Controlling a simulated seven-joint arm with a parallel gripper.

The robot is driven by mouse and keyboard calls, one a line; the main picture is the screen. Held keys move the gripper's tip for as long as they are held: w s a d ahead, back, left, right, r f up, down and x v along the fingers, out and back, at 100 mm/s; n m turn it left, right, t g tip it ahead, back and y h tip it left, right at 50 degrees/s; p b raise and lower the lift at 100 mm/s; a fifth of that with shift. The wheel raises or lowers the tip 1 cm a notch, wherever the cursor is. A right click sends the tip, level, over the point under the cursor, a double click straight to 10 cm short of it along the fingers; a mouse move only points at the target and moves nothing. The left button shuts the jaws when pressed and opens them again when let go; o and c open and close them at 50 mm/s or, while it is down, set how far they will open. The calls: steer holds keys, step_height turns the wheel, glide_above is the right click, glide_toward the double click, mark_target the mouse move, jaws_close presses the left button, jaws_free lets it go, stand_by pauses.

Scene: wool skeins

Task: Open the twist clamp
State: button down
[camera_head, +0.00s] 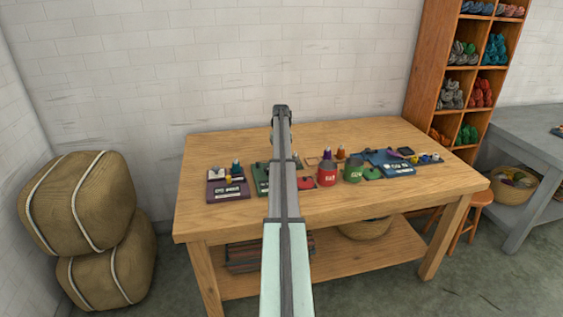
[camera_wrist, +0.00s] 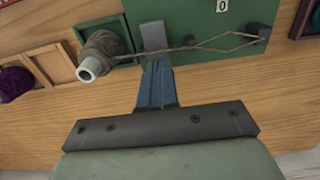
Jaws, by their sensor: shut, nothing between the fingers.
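In the wrist view my gripper (camera_wrist: 156,64) is shut and empty, its blue fingers pointing at a green board (camera_wrist: 190,18). A small grey block (camera_wrist: 153,36) shows right at the fingertips; I cannot tell whether they touch. A grey cone-shaped piece with a pale end (camera_wrist: 104,48) stands at the left end of the wire. I cannot tell which part is the twist clamp. In the head view my arm hides the gripper, and a green board (camera_head: 260,180) shows beside it.
On the wooden table (camera_head: 340,225) stand a purple board (camera_head: 228,190), a red can (camera_head: 327,173), a green can (camera_head: 353,171) and a blue board (camera_head: 385,160). In the wrist view a wooden tray (camera_wrist: 55,64) lies at left. The table's front strip is clear.

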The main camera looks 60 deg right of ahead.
steer(key=shift+f, duration=0.25)
steer(key=shift+r, duration=3.5)
